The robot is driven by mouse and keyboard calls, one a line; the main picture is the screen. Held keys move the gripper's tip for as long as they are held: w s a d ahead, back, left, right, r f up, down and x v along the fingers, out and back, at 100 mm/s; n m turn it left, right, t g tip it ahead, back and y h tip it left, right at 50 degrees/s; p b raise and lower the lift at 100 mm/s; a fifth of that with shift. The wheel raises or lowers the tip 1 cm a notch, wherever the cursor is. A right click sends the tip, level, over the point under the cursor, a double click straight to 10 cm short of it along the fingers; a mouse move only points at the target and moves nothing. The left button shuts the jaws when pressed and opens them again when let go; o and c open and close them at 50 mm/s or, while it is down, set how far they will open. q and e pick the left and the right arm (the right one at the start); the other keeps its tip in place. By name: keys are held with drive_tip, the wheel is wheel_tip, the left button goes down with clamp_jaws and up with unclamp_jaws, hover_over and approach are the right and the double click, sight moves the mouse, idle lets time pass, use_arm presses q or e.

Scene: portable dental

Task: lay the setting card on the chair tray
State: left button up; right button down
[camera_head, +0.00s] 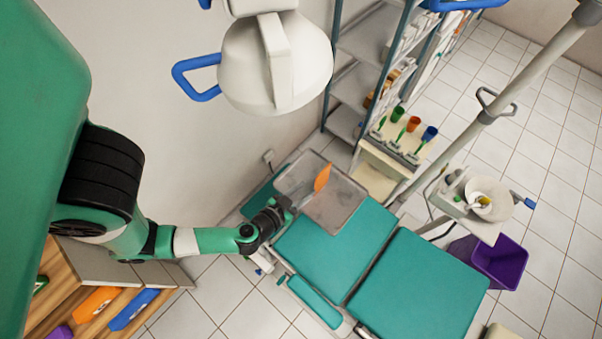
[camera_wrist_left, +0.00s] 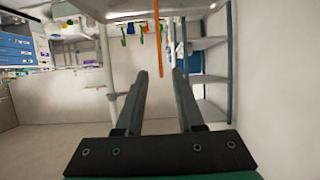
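An orange flat piece (camera_head: 322,178), which I take for the setting card, shows over the grey chair tray (camera_head: 347,217) in the head view. In the left wrist view it is a thin upright orange strip (camera_wrist_left: 158,40), seen edge-on, in line with the gap between my fingers. I cannot tell whether it rests on the tray. My left gripper (camera_head: 288,204) is at the tray's left edge, short of the orange piece. In the left wrist view its fingers (camera_wrist_left: 160,75) are apart, with a gap on both sides of the strip. My right gripper is not in view.
The teal chair (camera_head: 340,245) lies beneath and beside the tray. A white lamp head (camera_head: 275,65) hangs above. A shelf rack (camera_head: 350,85), a stand with coloured cups (camera_head: 400,150) and a white basin (camera_head: 490,200) are beyond. A purple bin (camera_head: 500,262) stands at right.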

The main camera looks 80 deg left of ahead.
use_arm(q)
drive_tip(key=shift+s+d+r, duration=0.3)
drive_tip(key=shift+s+d, duration=0.05)
drive_tip(key=shift+s, duration=0.15)
